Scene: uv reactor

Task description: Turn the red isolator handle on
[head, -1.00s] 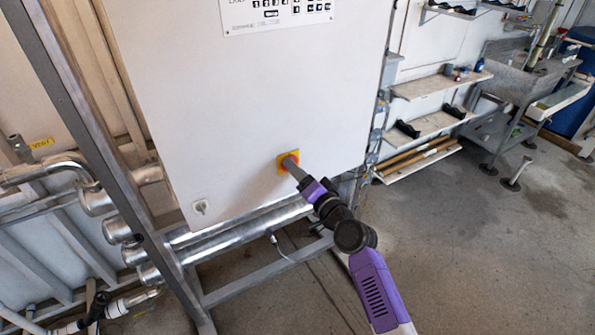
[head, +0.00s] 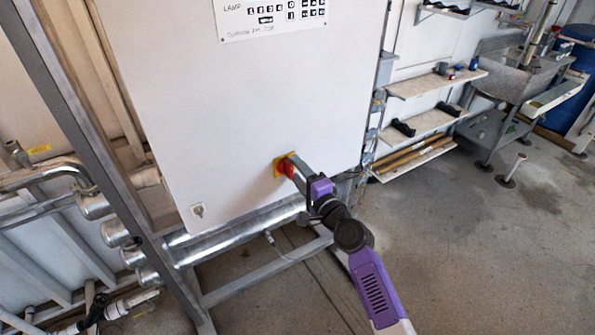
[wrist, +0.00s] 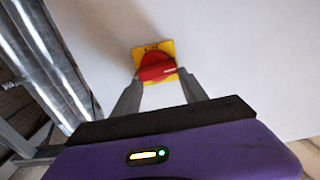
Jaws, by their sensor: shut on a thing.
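The red isolator handle (head: 287,168) sits on a yellow square plate (head: 279,164) low on the white cabinet door. In the wrist view the red handle (wrist: 156,68) lies between the two grey fingertips on its yellow plate (wrist: 147,49). My gripper (wrist: 160,77) is shut on the handle, one finger at each side. In the head view my gripper (head: 298,170) reaches the handle from the lower right and partly covers it. The markings on the plate are too small to read.
The white cabinet (head: 240,100) hangs on a grey metal frame (head: 100,150). Silver pipes (head: 235,230) run below it. A small keyed lock (head: 198,210) is at the door's lower left. Shelves (head: 435,85) and a sink (head: 510,70) stand right; the floor there is open.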

